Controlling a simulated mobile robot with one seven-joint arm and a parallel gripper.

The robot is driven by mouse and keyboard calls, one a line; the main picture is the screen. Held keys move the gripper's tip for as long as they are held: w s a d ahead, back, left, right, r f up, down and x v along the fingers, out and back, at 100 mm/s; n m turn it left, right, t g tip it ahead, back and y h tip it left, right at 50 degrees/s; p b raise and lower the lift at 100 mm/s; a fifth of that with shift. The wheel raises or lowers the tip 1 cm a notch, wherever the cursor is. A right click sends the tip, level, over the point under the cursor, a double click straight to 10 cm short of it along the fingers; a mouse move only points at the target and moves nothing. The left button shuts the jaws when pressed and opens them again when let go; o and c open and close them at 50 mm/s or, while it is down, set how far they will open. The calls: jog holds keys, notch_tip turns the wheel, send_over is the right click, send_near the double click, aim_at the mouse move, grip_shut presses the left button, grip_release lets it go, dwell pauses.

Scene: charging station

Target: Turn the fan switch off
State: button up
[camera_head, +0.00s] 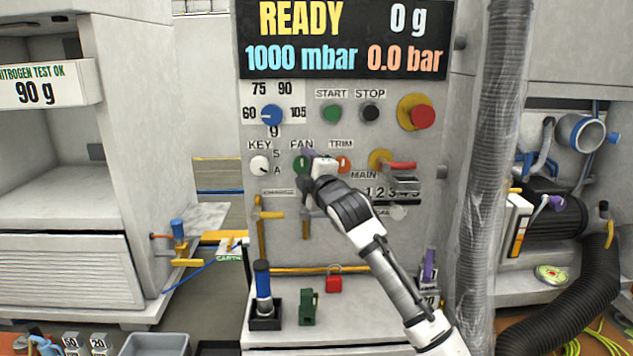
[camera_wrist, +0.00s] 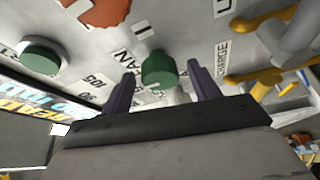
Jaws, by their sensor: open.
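The fan switch is a round green knob (camera_wrist: 158,70) on the grey panel, beside the FAN label (camera_wrist: 122,61) in the wrist view. In the head view the fan knob (camera_head: 299,165) is partly hidden behind my gripper (camera_head: 311,159), below the FAN label. My gripper (camera_wrist: 162,70) is open, with one dark finger on each side of the green knob in the wrist view. Gaps show between knob and fingers there; I cannot tell how deep the fingers reach. Nothing is held.
An orange TRIM knob (camera_head: 343,164) sits close right of the fan knob, and a white KEY knob (camera_head: 260,166) is left. Above are a blue dial (camera_head: 271,115) and the green START button (camera_head: 332,113). A red-handled MAIN valve (camera_head: 402,166) is farther right. A ribbed hose (camera_head: 487,180) stands right.

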jog(key=b+v, duration=0.2)
jog(key=v, duration=1)
jog(key=shift+s+d+b, duration=0.15)
jog(key=shift+s+b, duration=0.2)
